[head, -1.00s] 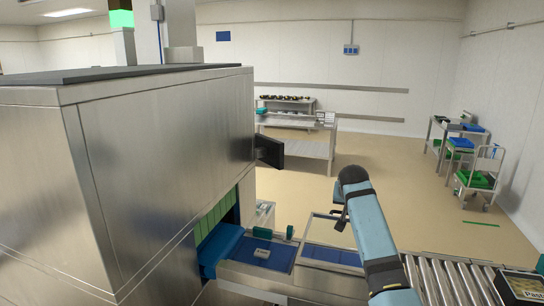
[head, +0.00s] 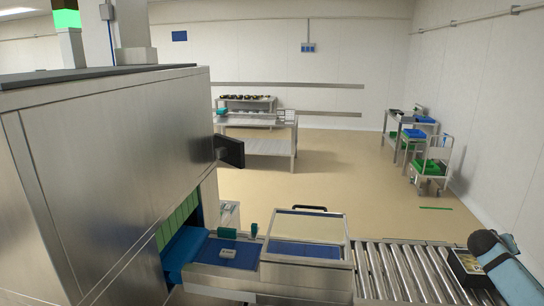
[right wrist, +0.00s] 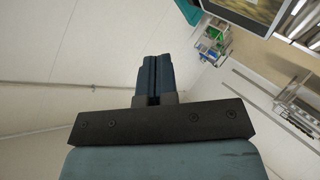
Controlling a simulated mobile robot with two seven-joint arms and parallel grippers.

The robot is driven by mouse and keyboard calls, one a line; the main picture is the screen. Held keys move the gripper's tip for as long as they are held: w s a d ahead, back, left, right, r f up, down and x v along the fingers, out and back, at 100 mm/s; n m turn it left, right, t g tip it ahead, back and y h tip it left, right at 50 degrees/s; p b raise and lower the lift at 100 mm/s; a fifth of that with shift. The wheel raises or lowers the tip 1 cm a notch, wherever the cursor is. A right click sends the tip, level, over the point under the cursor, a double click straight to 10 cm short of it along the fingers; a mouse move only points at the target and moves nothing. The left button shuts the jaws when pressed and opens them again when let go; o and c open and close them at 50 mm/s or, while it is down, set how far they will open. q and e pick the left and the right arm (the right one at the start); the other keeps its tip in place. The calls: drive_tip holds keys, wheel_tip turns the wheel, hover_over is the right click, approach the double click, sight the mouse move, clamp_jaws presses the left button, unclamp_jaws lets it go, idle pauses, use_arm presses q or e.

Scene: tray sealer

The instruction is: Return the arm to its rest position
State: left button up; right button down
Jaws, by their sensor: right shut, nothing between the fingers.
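My right arm (head: 495,258) shows at the lower right edge of the head view, beside the roller conveyor. Its gripper is outside that view. In the right wrist view my right gripper (right wrist: 152,80) has its two dark fingers together with nothing between them, pointing into open space with white wall behind. My left arm and gripper are in neither view.
The steel sealer (head: 125,180) fills the left. A blue belt (head: 180,255), a framed clear lid (head: 310,225) with a black handle and a roller conveyor (head: 400,270) run along the front. A dark labelled pack (head: 464,266) lies near my arm. Open floor (head: 330,190) lies beyond.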

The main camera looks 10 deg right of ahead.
drive_tip(key=s+d+r+n+h, duration=0.1)
drive_tip(key=s+d+r+h, duration=0.1)
drive_tip(key=s+d+r, duration=0.35)
drive_tip(key=w+a+r+n+t+y, duration=0.3)
drive_tip(key=w+a+n+t+y, duration=0.6)
drive_tip(key=w+t, duration=0.35)
drive_tip(key=s+a+f+n+g+y, duration=0.15)
drive_tip(key=s+a+f, duration=0.25)
drive_tip(key=a+f, duration=0.45)
drive_tip(key=s+a+f+y, duration=0.2)
drive_tip(key=s+a+f, duration=0.2)
drive_tip(key=a+f, duration=0.45)
drive_tip(key=s+a+f+g+y, duration=0.1)
drive_tip(key=s+a+f, duration=0.3)
drive_tip(key=a+f, duration=0.45)
drive_tip(key=s+a+f+m+g+y, duration=0.1)
drive_tip(key=s+a+f+y, duration=0.1)
drive_tip(key=s+a, duration=0.9)
drive_tip(key=s+a+f+m+g+y, duration=0.1)
drive_tip(key=s+a+f, duration=0.4)
drive_tip(key=s+a, duration=0.6)
drive_tip(key=a+m, duration=0.1)
drive_tip(key=a, duration=0.2)
drive_tip(key=shift+s+a+f+y, duration=0.2)
drive_tip(key=shift+s+a+y, duration=0.15)
drive_tip(key=shift+a, duration=0.05)
drive_tip(key=shift+d, duration=0.1)
